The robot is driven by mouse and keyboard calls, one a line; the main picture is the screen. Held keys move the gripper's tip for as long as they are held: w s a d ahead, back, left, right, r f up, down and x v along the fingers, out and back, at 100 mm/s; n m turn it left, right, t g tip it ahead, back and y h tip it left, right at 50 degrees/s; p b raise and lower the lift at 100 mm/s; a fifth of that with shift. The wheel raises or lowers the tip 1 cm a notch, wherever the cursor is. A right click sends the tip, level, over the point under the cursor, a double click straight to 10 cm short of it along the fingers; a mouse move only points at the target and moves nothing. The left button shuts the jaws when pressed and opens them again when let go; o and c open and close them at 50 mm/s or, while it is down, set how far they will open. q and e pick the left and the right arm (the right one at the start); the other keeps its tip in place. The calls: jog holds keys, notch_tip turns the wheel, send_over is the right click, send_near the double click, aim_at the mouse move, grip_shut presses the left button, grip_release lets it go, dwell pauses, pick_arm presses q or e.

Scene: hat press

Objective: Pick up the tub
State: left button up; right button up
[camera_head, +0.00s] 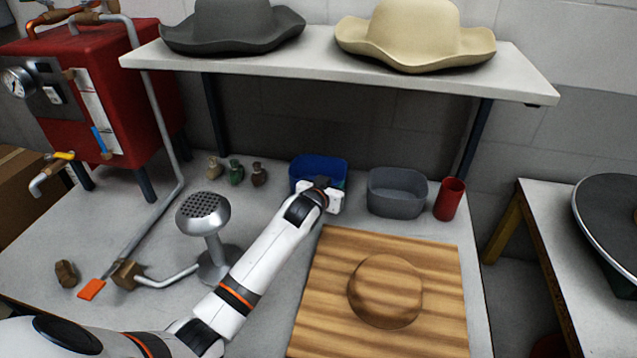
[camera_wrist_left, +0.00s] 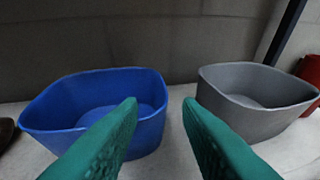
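Two open tubs stand side by side on the table under the shelf. The blue tub (camera_head: 320,166) is partly hidden by my left gripper (camera_head: 324,196) in the head view. In the left wrist view the blue tub (camera_wrist_left: 45,138) is on the left and the grey tub (camera_wrist_left: 255,122) on the right. The grey tub also shows in the head view (camera_head: 396,202). My left gripper (camera_wrist_left: 160,104) is open, its green fingers apart with nothing between them. Its left finger overlaps the blue tub's right side in view; contact cannot be told. My right gripper is out of view.
A red cup (camera_head: 449,200) stands right of the grey tub. A steamer head (camera_head: 205,215) and a wooden board (camera_head: 335,290) with a round hat block (camera_head: 385,290) are nearer. A shelf (camera_head: 330,68) with hats hangs above.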

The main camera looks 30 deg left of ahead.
aim_at(341, 180)
pick_arm(q)
jog(key=shift+x, duration=3.5)
jog(key=shift+s+d, duration=0.1)
grip_shut()
